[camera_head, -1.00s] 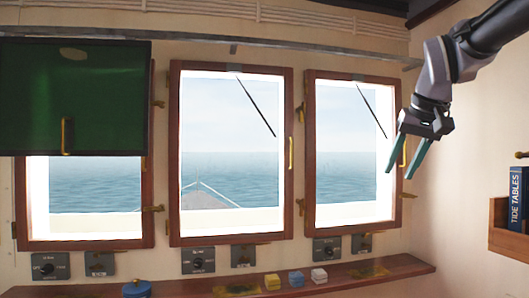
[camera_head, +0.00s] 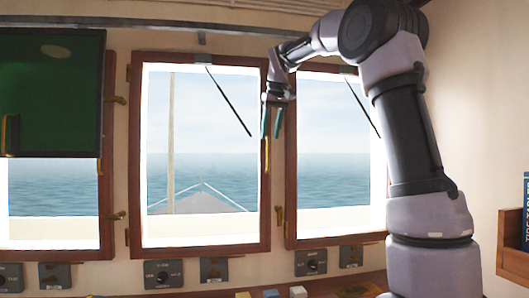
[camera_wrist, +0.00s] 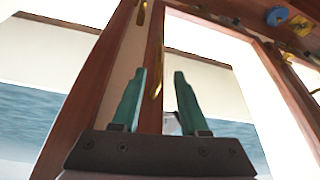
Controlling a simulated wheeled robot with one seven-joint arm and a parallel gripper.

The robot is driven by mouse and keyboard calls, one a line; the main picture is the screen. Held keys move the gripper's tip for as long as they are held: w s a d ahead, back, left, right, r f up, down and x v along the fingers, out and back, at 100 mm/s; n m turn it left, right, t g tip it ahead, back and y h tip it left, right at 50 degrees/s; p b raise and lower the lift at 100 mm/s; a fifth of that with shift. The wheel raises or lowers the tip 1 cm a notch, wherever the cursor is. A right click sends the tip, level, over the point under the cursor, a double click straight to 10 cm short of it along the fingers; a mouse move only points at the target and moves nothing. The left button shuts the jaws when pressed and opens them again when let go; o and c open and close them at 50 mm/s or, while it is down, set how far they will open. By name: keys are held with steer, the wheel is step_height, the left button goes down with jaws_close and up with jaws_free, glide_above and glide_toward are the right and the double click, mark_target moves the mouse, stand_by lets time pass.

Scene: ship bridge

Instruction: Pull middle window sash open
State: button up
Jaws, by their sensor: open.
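The middle window sash (camera_head: 137,160) is a brown wooden frame around bright glass with a sea view. Its brass handle (camera_head: 266,158) is on the right side of the frame. My gripper (camera_head: 271,134) is open, with teal fingers pointing down just above and beside the handle in the head view. In the wrist view, the handle (camera_wrist: 157,78) shows between and beyond the two fingertips of my gripper (camera_wrist: 159,76). The fingers do not visibly close on it. Whether they reach around it in depth I cannot tell.
The right window (camera_head: 291,180) is partly hidden by my arm. A green panel (camera_head: 55,90) covers the upper left window. Below are switch boxes (camera_head: 163,275) and a wooden shelf with small blocks (camera_head: 298,292). A book rack (camera_head: 513,262) is on the right wall.

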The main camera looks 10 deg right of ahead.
mark_target(268, 146)
steer(key=x, duration=0.7)
steer(key=shift+f, duration=0.1)
jaws_close()
stand_by(1.2)
